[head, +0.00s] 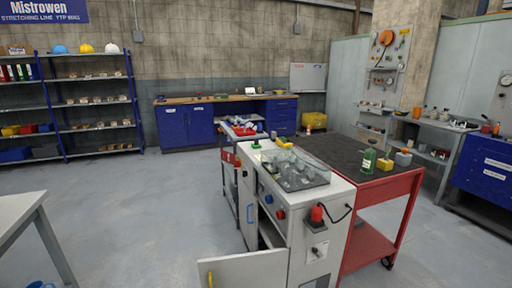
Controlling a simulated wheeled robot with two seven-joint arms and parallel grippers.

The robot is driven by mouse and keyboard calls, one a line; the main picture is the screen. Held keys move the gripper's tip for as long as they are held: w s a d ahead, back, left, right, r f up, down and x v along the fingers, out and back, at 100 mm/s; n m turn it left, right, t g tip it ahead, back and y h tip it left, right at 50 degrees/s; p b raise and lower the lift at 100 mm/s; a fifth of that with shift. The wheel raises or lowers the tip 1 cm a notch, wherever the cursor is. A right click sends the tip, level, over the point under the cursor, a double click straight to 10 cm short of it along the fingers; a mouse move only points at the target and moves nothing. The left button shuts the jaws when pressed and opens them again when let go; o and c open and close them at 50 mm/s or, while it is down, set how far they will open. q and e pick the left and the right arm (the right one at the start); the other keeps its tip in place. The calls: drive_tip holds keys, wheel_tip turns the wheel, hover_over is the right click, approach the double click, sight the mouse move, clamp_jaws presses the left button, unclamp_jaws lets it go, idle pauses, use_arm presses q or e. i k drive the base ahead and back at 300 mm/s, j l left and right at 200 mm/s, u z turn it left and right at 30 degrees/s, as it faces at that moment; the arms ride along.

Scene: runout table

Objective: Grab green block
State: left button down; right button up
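On the dark top of the red cart stands a small yellow-green block (384,164) with a narrow upright piece on top. It is beside a green bottle (368,160) on its left and a grey block with an orange top (403,158) on its right. A small green piece (256,144) also sits at the far left corner of the white machine; I cannot tell whether it is a block or a knob. Neither of my grippers is in view.
The red cart (380,192) stands against the white machine (333,205), whose low door (245,271) hangs open at the front. A clear-covered unit (295,170) sits on the machine. A pale table (20,212) is at the left. The floor between is clear.

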sight(256, 145)
drive_tip(key=u, duration=1.45)
drive_tip(key=i+z, duration=0.15)
drive_tip(key=i, duration=0.3)
drive_tip(key=i+j+z, duration=0.15)
drive_tip(key=i, duration=0.3)
drive_tip(key=i+j+z, duration=0.2)
drive_tip(key=i, duration=0.25)
drive_tip(key=i+j+z, duration=0.15)
drive_tip(key=i, duration=0.25)
drive_tip(key=i+j+z, duration=0.15)
drive_tip(key=i, duration=0.3)
drive_tip(key=i+l+z, duration=0.1)
drive_tip(key=i+z, duration=0.2)
drive_tip(key=i, duration=0.5)
drive_tip(key=i+j+z, duration=0.1)
drive_tip(key=i+z, duration=0.15)
drive_tip(key=i, duration=0.55)
drive_tip(key=i+j+z, duration=0.1)
drive_tip(key=i+z, duration=0.15)
drive_tip(key=z, duration=0.15)
drive_tip(key=i+j+z, duration=0.15)
drive_tip(key=z, duration=0.25)
drive_tip(key=i+j+z, duration=0.55)
drive_tip(key=z, duration=0.25)
